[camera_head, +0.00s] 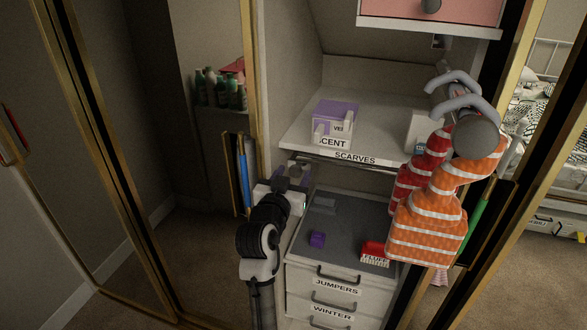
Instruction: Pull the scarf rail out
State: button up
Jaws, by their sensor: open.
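The scarf rail (345,163) is a thin metal bar under the front edge of the white shelf labelled SCARVES (300,140). My gripper (295,177) is open at the left end of the rail, just below the shelf edge. My arm reaches up to it from the lower middle of the picture. I cannot tell whether the fingers touch or surround the rail. Orange and red striped scarves (430,215) hang at the right, below grey curved hooks (465,88), and hide the rail's right end.
A purple and white box (335,122) stands on the shelf. A gold-framed mirror door stands at left. Carpet is open at lower left.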

jog(key=shift+w+d, duration=0.2)
jog(key=shift+w, duration=0.3)
grip_shut()
